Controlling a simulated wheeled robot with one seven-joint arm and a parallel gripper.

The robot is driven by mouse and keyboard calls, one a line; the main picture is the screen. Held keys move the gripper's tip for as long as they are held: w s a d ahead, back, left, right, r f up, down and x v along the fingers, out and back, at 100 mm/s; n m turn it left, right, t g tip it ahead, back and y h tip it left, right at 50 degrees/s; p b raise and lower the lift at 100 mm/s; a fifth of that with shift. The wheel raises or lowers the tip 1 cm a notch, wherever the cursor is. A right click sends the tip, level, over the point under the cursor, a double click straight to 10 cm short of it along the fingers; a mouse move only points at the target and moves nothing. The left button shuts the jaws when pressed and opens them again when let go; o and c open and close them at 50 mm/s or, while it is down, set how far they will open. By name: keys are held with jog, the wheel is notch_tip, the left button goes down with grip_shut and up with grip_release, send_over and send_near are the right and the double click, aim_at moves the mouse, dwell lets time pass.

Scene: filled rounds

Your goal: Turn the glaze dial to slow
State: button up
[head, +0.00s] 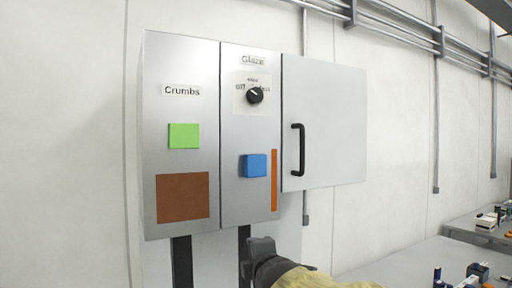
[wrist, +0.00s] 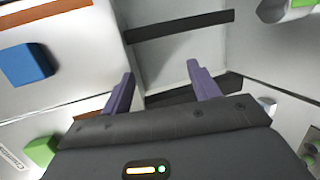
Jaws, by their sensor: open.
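The glaze dial (head: 254,96) is a small round black knob under the Glaze label (head: 252,60) on a grey panel. Small words surround it; "off" seems to be at its left, "slow" above and "fast" at its right. Its pale mark seems to point up and left, but it is too small to be sure. My gripper (head: 258,250) is low in the head view, well below the dial, and partly hidden by its own body. In the wrist view my gripper (wrist: 161,80) has its two purple fingers apart with nothing between them. The dial is not seen there.
A blue button (head: 255,166) and an orange strip (head: 274,180) sit below the dial. A green button (head: 183,136) and brown plate (head: 183,198) are on the Crumbs panel. A door with a black handle (head: 298,150) adjoins at right. A worktop (head: 400,265) holds small items.

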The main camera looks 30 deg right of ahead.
aim_at(257, 96)
jog(key=s+d+r+n+t+p, duration=0.1)
jog(key=r+n, duration=0.4)
jog(key=r, duration=0.5)
jog(key=s+d+r+n+t+y+p, duration=0.1)
jog(key=s+r+n+t+p, duration=0.1)
jog(key=r+n, duration=0.4)
jog(key=s+d+r+n+t+p, duration=0.1)
jog(key=s+r+n+t, duration=0.3)
jog(key=r, duration=1.2)
jog(key=shift+d+n+p, duration=0.3)
jog(key=shift+d+n, duration=0.2)
jog(key=shift+n, duration=0.4)
jog(key=p+x, duration=0.3)
jog(key=x, duration=0.2)
jog(key=p+x, duration=0.3)
jog(key=x, duration=0.2)
jog(key=r+p+x, duration=0.1)
jog(key=p+x, duration=0.3)
jog(key=x, duration=0.2)
jog(key=shift+s+a, duration=0.15)
jog(key=shift+a, duration=0.05)
jog(key=shift+w+d, duration=0.1)
jog(key=shift+w, duration=0.6)
jog(key=shift+s, duration=0.15)
jog(key=c, duration=1)
